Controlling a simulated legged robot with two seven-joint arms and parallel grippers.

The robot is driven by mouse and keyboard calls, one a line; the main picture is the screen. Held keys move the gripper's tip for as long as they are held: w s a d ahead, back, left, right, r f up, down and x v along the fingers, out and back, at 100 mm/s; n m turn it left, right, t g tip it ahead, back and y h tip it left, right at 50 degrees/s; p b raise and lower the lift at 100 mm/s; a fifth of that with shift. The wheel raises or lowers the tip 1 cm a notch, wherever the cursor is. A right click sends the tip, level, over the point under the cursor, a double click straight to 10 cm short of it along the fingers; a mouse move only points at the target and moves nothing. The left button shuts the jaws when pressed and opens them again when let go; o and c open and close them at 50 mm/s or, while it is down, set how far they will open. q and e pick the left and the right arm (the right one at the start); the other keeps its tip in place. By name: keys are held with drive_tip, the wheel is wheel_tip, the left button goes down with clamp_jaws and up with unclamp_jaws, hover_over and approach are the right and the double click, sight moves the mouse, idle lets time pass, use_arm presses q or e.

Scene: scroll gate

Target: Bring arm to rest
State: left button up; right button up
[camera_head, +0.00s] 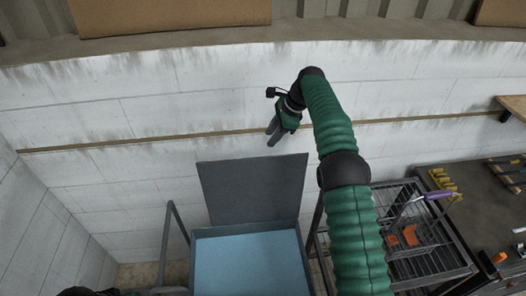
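My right arm (343,170), sleeved in green with black joints, reaches up from the bottom of the head view. Its gripper (274,133) hangs in front of the white wall, above the raised grey lid of a bin. The grey fingers point down and to the left, and I see nothing held in them. They are too small and overlapped to show whether they are apart. A dark piece at the bottom left edge may be part of my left arm. My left gripper is not in view.
An open bin (299,240) with a light blue inside stands below, its grey lid (255,188) upright behind. A wire cart (432,262) holding orange pieces stands right of my arm. A dark workbench (490,215) with a purple-handled tool (437,196) is at right. The wall (110,110) closes the back.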

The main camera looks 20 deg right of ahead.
drive_tip(key=v, duration=0.3)
drive_tip(key=shift+d+r, duration=0.15)
drive_tip(key=shift+r, duration=0.2)
drive_tip(key=s+a+f+n+h+b, duration=0.1)
drive_tip(key=s+a+f+n+b, duration=0.25)
drive_tip(key=f, duration=0.25)
drive_tip(key=s+a+f+n+h+b, duration=0.1)
drive_tip(key=s+a+f+n+b, duration=0.2)
drive_tip(key=s+f+n, duration=0.25)
drive_tip(key=s+a+f+n+b, duration=0.2)
drive_tip(key=s+f+n, duration=0.2)
drive_tip(key=s, duration=0.4)
drive_tip(key=s+a+f+n+h+b, duration=0.1)
drive_tip(key=s+a+f+n+b, duration=0.1)
drive_tip(key=s+f+n, duration=0.2)
drive_tip(key=s+a+f+n+b, duration=0.2)
drive_tip(key=s+f, duration=0.5)
drive_tip(key=s, duration=0.5)
drive_tip(key=shift+a+n+g+h+b, duration=0.35)
drive_tip(key=shift+a+n+g+h, duration=0.05)
drive_tip(key=shift+n, duration=0.5)
